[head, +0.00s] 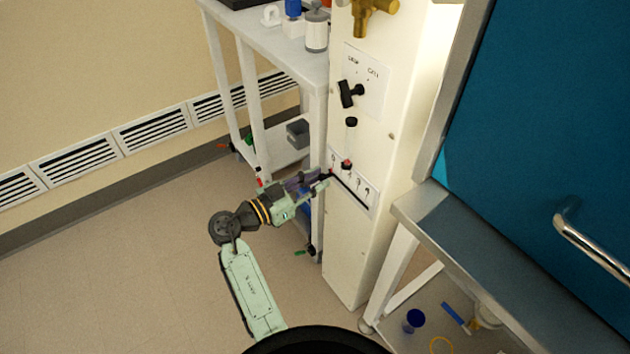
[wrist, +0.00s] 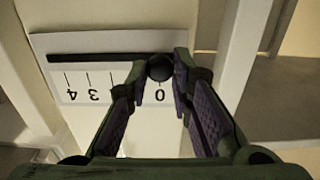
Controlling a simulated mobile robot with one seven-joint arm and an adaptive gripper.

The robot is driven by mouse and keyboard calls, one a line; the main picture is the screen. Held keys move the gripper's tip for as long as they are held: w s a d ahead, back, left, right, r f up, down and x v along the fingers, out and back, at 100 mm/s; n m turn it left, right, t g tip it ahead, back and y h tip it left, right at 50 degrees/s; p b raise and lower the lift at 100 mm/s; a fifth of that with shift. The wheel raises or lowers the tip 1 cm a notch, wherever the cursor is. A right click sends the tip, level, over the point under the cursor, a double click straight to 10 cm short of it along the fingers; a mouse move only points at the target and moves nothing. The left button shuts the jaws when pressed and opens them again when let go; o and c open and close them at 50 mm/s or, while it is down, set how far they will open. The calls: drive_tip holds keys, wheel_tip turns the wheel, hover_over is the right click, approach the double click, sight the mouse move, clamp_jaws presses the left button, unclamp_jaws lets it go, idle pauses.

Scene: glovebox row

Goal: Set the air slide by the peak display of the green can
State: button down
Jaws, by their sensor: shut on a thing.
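The air slide is a black slot on a white scale plate (head: 362,196) low on the cream column. The wrist view shows the plate (wrist: 80,90) with its numbers upside down; 0, 3 and 4 are readable. Its round black knob (wrist: 160,67) stands at the 0 end of the slot. My gripper (wrist: 160,72) is shut on the knob, one finger on each side. In the head view my gripper (head: 325,181) reaches the plate's left end, and the knob is hard to make out there. I cannot make out a green can or a peak display.
Above the plate are a red-topped fitting (head: 346,165), a black handle (head: 351,93) and a brass valve (head: 374,14). A white shelf table (head: 285,47) stands behind my gripper, left of the column. A grey bench (head: 470,255) is at the right. The floor (head: 150,270) at the left is clear.

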drive_tip(key=b, duration=0.3)
approach(356, 196)
drive_tip(key=x, duration=0.4)
drive_tip(key=shift+w+d+f, duration=0.1)
drive_tip(key=shift+w+d, duration=0.05)
drive_tip(key=shift+w, duration=0.25)
drive_tip(key=shift+s+d, duration=0.2)
drive_tip(key=shift+s, duration=0.1)
drive_tip(key=c, duration=1.4)
unclamp_jaws()
drive_tip(key=shift+r, duration=0.2)
drive_tip(key=shift+a, duration=0.1)
